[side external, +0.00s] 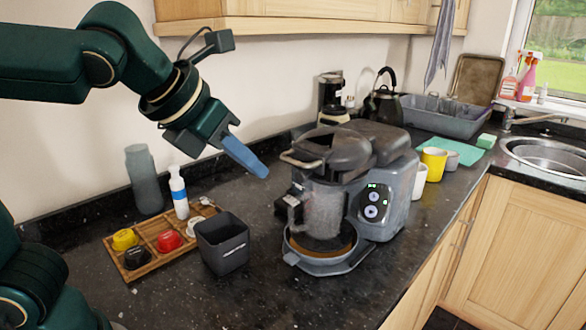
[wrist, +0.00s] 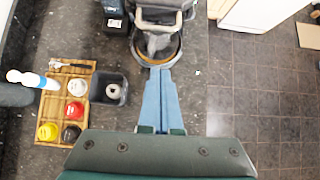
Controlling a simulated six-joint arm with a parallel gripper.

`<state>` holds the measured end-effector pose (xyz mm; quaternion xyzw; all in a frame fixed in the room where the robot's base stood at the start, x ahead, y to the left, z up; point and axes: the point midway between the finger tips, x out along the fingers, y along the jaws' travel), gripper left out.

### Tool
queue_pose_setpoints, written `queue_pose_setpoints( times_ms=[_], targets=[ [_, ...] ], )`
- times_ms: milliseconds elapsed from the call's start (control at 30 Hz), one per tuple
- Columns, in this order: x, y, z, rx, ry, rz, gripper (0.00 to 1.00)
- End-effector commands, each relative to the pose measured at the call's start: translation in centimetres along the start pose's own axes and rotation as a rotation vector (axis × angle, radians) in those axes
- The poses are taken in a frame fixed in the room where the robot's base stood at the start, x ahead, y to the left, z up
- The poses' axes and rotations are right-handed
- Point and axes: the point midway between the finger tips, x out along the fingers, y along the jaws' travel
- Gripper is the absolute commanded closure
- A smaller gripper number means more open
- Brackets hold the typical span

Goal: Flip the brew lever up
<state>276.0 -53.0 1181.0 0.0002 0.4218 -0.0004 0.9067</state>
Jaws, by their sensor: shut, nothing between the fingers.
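The grey coffee machine (side external: 392,190) stands on the dark counter, with a glass jug (side external: 324,208) under its black head. A pale loop-shaped handle (side external: 299,161), which looks like the brew lever, sticks out at the left of the head.
A wooden tray (side external: 148,262) with coloured capsules, a dark square bin (side external: 222,245), a white bottle (side external: 179,194) and a grey cylinder (side external: 144,180) stand left of the machine. Cups, including a yellow mug (side external: 433,163), stand to its right. The counter's front strip is clear.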

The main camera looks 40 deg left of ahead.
Motion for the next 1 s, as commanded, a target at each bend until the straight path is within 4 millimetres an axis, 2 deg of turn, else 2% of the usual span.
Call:
queue_pose_setpoints(
  times_ms=[167, 567, 700, 1000],
  targets=[
    [2.4, 0.2, -0.2, -0.001, 0.007, 0.007, 1.00],
    [9.6, 0.2, -0.2, 0.000, 0.008, 0.005, 1.00],
    [8.5, 0.0, 1.5, -0.004, -0.007, 0.000, 1.00],
    [7.2, 0.1, 3.0, -0.001, -0.002, 0.001, 1.00]
  ],
)
